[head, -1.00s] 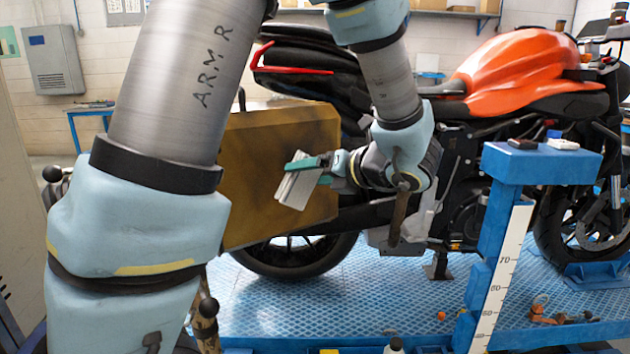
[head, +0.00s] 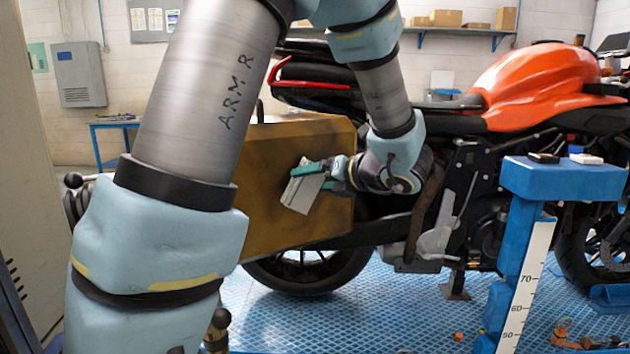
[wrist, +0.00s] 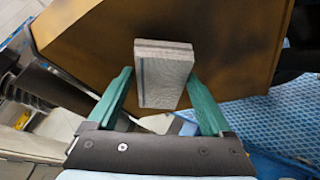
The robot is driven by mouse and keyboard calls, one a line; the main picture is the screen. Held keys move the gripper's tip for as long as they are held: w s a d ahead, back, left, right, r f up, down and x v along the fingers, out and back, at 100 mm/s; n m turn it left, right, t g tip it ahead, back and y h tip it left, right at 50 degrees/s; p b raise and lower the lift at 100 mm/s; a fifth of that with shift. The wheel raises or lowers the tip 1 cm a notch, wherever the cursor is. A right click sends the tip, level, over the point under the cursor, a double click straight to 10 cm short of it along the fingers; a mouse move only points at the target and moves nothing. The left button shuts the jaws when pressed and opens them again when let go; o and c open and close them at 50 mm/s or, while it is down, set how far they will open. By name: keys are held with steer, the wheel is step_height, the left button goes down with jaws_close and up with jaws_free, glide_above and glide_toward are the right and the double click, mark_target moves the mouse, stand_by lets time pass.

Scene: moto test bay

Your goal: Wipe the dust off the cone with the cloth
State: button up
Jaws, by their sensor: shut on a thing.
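My gripper (head: 312,180) has green fingers shut on a grey folded cloth (head: 300,194), shaped like a flat block. In the wrist view the cloth (wrist: 164,78) sits between the two fingertips (wrist: 163,88), its far end towards a yellow-brown boxy case (wrist: 220,35). The case (head: 270,165) hangs beside the motorcycle's rear wheel and has dark smudges on its face. The cloth is in front of that face; I cannot tell whether it touches. No cone shape shows in either view; my arm hides the case's left part in the head view.
The orange and black motorcycle (head: 545,85) stands on a blue textured platform (head: 400,300). A blue post (head: 520,250) with a white scale rises at the right, with small blocks on top. A wall cabinet (head: 80,73) and a shelf (head: 455,29) are at the back.

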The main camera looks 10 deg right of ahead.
steer(key=shift+w+a, duration=0.2)
steer(key=shift+w, duration=0.3)
steer(key=shift+w+a, duration=0.2)
steer(key=shift+w, duration=0.3)
stand_by(0.3)
step_height(320, 180, up, 4)
steer(key=p, duration=0.5)
steer(key=shift+s+r, duration=0.1)
steer(key=shift+w+a+f+b, duration=0.15)
steer(key=shift+f+b, duration=0.35)
steer(key=shift+f, duration=0.55)
steer(key=shift+w+d+f+b, duration=0.1)
steer(key=shift+f+b, duration=0.4)
steer(key=shift+f, duration=0.55)
steer(key=shift+a, duration=0.1)
steer(key=shift+s, duration=0.1)
steer(key=shift+s+d+p, duration=0.25)
steer(key=shift+s+d, duration=0.15)
steer(key=shift+s, duration=0.5)
steer(key=shift+s+d+p, duration=0.25)
steer(key=shift+s+d, duration=0.15)
steer(key=shift+s, duration=0.5)
steer(key=shift+s+d+p, duration=0.25)
steer(key=shift+s+d, duration=0.15)
steer(key=shift+s, duration=0.5)
